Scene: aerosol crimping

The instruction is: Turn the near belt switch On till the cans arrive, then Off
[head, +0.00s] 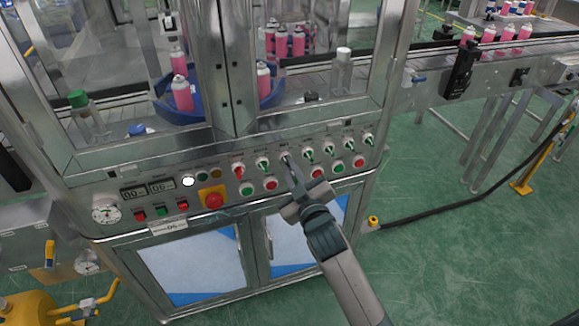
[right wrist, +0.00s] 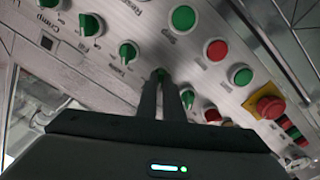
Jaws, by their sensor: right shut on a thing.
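A row of green selector switches and one red one runs along the machine's control panel (head: 225,184). My right gripper (head: 289,166) reaches the panel from the front and is shut on the third switch from the left. In the right wrist view that green switch (right wrist: 160,74) sits between the fingertips, mostly hidden; its label and setting cannot be read. Pink cans (head: 506,33) stand on the belt (head: 530,46) at the upper right. More pink cans (head: 182,97) stand inside the machine by a blue round part (head: 164,104). My left gripper is not in view.
Green and red push buttons (head: 271,184) sit just below the switches. A red emergency stop (head: 213,201) on a yellow plate is to their left. Glass doors rise above the panel. A black hose (head: 450,212) lies on the open green floor at right.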

